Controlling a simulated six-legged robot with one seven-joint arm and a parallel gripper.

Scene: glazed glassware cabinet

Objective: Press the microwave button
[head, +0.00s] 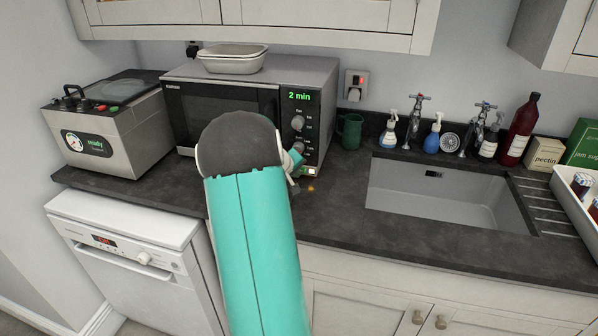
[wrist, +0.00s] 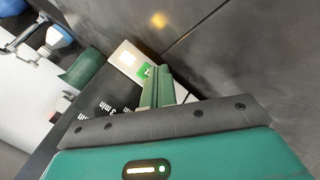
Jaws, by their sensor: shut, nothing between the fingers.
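The microwave (head: 225,100) stands on the dark worktop with its door closed and a green "2 min" on its display. A pale button (head: 310,171) sits low on its control panel, under two round knobs. In the wrist view the pale button (wrist: 127,59) lies just beyond the fingers, with a small green mark at its near edge. My gripper (head: 296,166) is at the lower part of the panel, partly hidden behind my arm. In the wrist view my gripper (wrist: 156,78) is shut and empty, its tips by the green mark. I cannot tell whether they touch.
A green mug (head: 349,131) stands right of the microwave, before the sink (head: 440,190). A grey appliance (head: 105,120) stands to the left. Dishes (head: 232,60) rest on top of the microwave. Soap bottles and taps line the back. The worktop before the sink is clear.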

